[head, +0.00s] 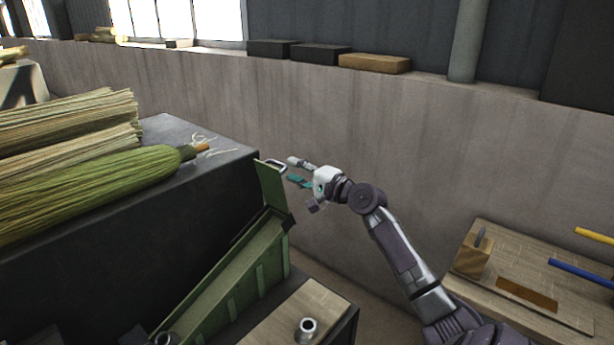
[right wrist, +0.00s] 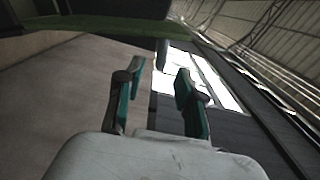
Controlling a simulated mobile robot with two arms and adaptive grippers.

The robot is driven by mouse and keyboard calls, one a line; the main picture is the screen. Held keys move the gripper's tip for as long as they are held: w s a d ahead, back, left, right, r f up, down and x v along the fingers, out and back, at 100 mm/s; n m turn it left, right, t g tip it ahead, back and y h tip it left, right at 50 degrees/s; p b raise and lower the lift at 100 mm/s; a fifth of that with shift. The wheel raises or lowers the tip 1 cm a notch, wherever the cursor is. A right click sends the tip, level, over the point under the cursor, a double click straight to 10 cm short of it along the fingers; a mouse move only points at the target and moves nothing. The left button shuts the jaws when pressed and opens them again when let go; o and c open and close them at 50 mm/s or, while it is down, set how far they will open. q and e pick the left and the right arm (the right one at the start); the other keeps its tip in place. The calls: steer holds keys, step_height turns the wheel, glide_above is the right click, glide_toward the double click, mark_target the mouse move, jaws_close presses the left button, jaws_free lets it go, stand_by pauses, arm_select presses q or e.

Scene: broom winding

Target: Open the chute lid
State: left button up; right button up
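The green chute (head: 232,276) slopes down toward the front left beside the dark bench. Its green lid (head: 270,185) stands raised, close to upright, at the chute's upper end, with a metal handle (head: 277,165) near its top. My right gripper (head: 294,170) is just right of the lid and handle, its fingers apart and apparently empty. In the right wrist view the open fingers (right wrist: 157,88) show, with a green edge, probably the lid (right wrist: 110,24), across the top. I cannot tell whether the gripper touches the handle. My left gripper is not in view.
Broom bundles (head: 90,165) lie on the dark bench (head: 185,133) at left. A wooden stand with a metal cup (head: 307,329) is at the bottom. A wooden workboard (head: 535,265) with a block (head: 474,256) is at right. A concrete wall (head: 430,150) runs behind.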

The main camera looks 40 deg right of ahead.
steer(key=shift+s+d, duration=0.15)
steer(key=shift+s, duration=2.05)
